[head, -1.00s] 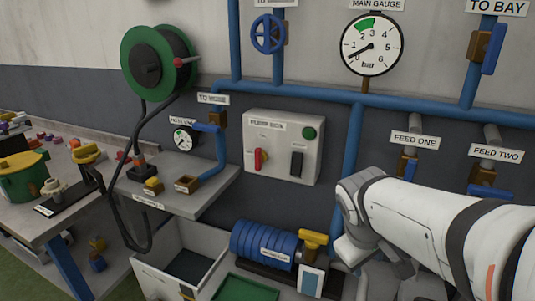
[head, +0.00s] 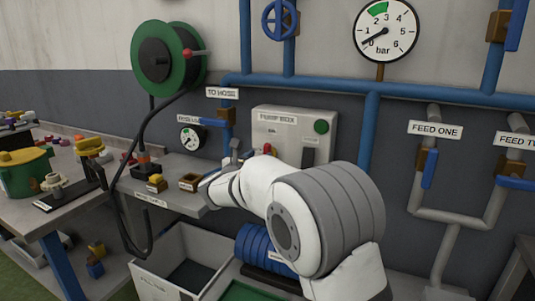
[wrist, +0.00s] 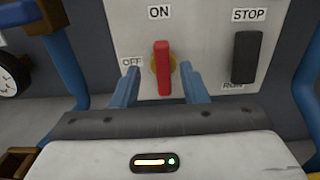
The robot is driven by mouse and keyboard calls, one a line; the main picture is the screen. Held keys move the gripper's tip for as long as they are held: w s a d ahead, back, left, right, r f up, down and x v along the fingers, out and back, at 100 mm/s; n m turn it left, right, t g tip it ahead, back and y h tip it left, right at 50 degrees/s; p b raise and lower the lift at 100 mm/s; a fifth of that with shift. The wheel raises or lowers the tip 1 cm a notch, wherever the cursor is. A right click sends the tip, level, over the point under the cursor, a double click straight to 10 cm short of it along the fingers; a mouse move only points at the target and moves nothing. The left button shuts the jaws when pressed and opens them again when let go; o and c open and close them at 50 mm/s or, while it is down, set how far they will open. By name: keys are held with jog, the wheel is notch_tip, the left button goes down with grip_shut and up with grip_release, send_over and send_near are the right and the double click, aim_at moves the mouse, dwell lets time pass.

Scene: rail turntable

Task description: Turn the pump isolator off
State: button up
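The pump box (head: 292,133) is a pale panel on the dark wall. Its red isolator handle (wrist: 163,72) stands upright on a yellow disc, below the ON label (wrist: 160,12), with the OFF label (wrist: 131,62) to its left. The handle's tip also shows in the head view (head: 267,149), partly hidden by my arm. My gripper (wrist: 160,74) is open in the wrist view, with one blue finger on each side of the handle and gaps between. In the head view my gripper (head: 236,152) is in front of the box's left side.
A black switch (wrist: 244,57) under a STOP label is right of the handle. A green button (head: 321,126) is at the box's upper right. The shelf (head: 165,195) with small blocks lies left of my arm. Blue pipes (head: 369,135) run right of the box.

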aim_at(266, 151)
jog(key=x, duration=0.6)
jog(key=shift+w+d, duration=0.1)
jog(key=shift+w, duration=0.1)
jog(key=c, duration=0.7)
